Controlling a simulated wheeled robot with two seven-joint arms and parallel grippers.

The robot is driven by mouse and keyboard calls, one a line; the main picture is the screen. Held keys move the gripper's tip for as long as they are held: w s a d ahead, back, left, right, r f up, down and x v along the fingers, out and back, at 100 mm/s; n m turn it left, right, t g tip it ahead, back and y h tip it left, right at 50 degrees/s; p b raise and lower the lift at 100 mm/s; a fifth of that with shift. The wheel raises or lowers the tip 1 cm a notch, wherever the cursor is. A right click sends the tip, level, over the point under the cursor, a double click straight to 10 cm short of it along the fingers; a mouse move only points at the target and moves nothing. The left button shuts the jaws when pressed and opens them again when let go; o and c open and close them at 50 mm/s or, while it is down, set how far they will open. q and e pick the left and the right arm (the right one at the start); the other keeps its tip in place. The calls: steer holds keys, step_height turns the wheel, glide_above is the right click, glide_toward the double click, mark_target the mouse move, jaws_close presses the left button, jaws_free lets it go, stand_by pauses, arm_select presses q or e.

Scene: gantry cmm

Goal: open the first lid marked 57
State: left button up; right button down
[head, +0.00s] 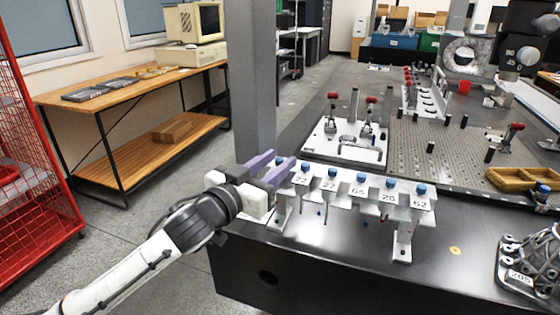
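A light metal rack (403,235) stands on the black table's near edge and holds a row of blue caps. Its readable labels look like 22, 27, 65, 26 and 62, left to right, though the small digits are unsure. I can read no 57; the label at the left end is hidden behind my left gripper (283,158). That gripper's two purple fingers are apart, at the left end of the rack. The leftmost blue cap (279,161) shows between the fingertips; I cannot tell whether they touch it. My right gripper is not in view.
A white plate with red-handled clamps (345,140) lies behind the rack. A perforated plate (425,150) and yellow trays (525,178) are to the right. A metal lattice part (535,262) stands at the right front. A grey post (254,90) rises behind my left gripper.

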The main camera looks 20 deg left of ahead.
arm_select(q)
steer(key=shift+x, duration=0.85)
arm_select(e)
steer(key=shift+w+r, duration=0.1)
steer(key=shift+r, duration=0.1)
